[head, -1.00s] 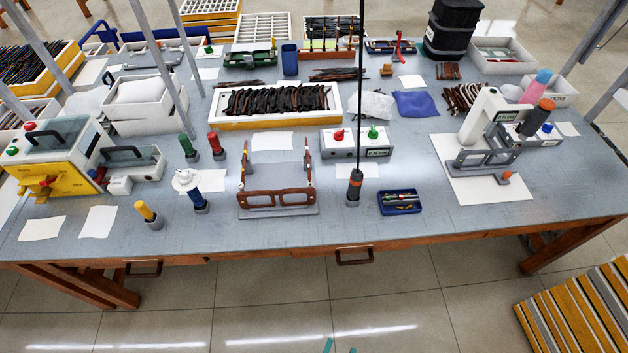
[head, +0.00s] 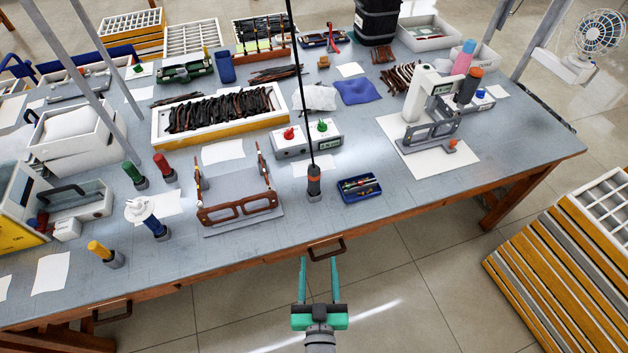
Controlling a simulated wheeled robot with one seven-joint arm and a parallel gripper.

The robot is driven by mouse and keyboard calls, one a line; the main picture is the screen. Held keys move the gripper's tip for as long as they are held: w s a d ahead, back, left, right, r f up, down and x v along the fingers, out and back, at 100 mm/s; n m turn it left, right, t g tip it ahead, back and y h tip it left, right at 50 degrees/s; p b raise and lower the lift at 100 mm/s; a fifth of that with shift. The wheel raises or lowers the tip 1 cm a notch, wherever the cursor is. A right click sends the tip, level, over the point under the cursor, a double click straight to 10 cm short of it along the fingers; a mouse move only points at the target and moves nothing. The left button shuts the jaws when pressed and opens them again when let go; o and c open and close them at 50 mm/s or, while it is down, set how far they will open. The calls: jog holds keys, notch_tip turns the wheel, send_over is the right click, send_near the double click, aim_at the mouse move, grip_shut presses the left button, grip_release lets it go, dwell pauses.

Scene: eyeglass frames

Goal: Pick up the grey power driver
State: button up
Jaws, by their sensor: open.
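The grey power driver (head: 314,187), dark with an orange band, stands upright near the table's front edge. A thin black cord runs up from its top. It is just right of the brown eyeglass frame (head: 240,208) on its grey plate and left of a small blue tray (head: 359,188). My gripper (head: 318,266) is teal, with its two fingers apart and nothing between them. It shows below the driver in the picture, over the floor in front of the table, apart from the driver.
The grey table (head: 420,205) is crowded. A two-knob box (head: 306,141) stands behind the driver, and a white machine (head: 428,100) stands to the right. A drawer handle (head: 327,249) sticks out in front. Striped crates (head: 570,260) stand at right; floor between is clear.

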aim_at(313, 179)
jog(key=shift+t+y, duration=0.5)
jog(key=shift+t, duration=0.1)
jog(key=w+r, duration=0.2)
jog(key=w, duration=0.6)
jog(key=w+r, duration=0.2)
jog(key=w, duration=0.5)
jog(key=w+a+r, duration=0.1)
jog(key=w+r, duration=0.1)
jog(key=w, duration=0.6)
jog(key=shift+w+a, duration=0.1)
jog(key=shift+w, duration=0.2)
jog(key=w, duration=0.3)
jog(key=w+r, duration=0.1)
jog(key=w, duration=0.1)
jog(key=shift+w, duration=0.35)
jog(key=shift+w+d, duration=0.3)
jog(key=shift+w, duration=0.15)
jog(key=shift+a, duration=0.35)
jog(key=c, duration=0.7)
jog(key=shift+s+a, duration=0.1)
grip_shut()
